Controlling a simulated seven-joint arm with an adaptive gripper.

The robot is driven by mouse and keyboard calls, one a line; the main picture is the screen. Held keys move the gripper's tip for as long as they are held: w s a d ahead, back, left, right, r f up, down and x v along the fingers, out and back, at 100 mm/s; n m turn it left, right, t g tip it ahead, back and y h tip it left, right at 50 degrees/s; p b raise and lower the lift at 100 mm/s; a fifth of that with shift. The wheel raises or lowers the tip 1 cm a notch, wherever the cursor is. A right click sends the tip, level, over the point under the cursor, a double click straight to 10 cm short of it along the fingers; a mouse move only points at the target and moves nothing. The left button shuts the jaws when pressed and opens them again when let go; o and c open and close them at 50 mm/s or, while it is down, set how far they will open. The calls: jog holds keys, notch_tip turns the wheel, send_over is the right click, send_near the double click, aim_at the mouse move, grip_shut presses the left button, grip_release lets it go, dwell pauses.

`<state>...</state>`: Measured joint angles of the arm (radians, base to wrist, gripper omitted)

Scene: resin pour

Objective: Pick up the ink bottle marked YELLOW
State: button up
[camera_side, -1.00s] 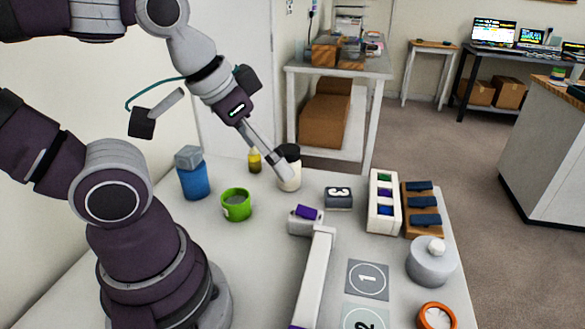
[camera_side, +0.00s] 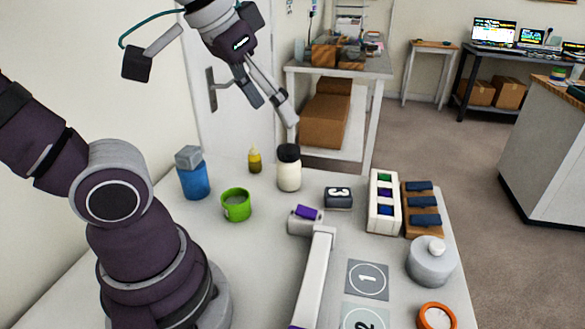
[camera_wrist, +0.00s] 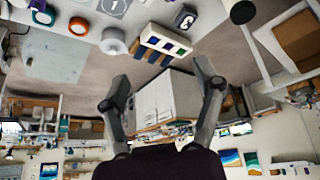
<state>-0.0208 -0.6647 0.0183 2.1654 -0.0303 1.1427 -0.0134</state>
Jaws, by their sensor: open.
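A small yellow bottle (camera_side: 255,161) stands upright at the back of the table in the side view. Its label is too small to read. Just right of it stands a white bottle (camera_side: 289,174) with a black cap. My gripper (camera_side: 273,110) is open and empty, raised above the two bottles and touching neither. Its spread fingers also show in the wrist view (camera_wrist: 160,76), with nothing between them. I cannot make out the yellow bottle in the wrist view.
A green mug (camera_side: 236,206) and a blue container (camera_side: 194,180) stand left of the bottles. A block marked 3 (camera_side: 339,198), a white rack (camera_side: 384,217) and a grey lidded pot (camera_side: 431,264) are to the right. A long pale bar (camera_side: 314,275) runs along the front.

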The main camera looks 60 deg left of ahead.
jog(key=w+a+n+y, duration=0.3)
jog(key=w+a+n, duration=0.3)
jog(key=a, duration=0.4)
jog(key=n+g+y, duration=0.3)
jog(key=n, duration=0.4)
send_over(254, 156)
jog(key=s+d, duration=0.2)
jog(key=d, duration=0.2)
jog(key=f, duration=0.2)
jog(key=shift+m, duration=0.3)
jog(key=a+f, duration=0.1)
jog(key=f, duration=0.7)
jog(key=w+a+f, duration=0.1)
jog(key=a+f, duration=0.1)
jog(key=f, duration=0.6)
jog(key=w+a+f, duration=0.1)
jog(key=a+f, duration=0.1)
jog(key=f, duration=0.6)
jog(key=shift+w, duration=0.2)
jog(key=shift+r, duration=0.1)
grip_shut()
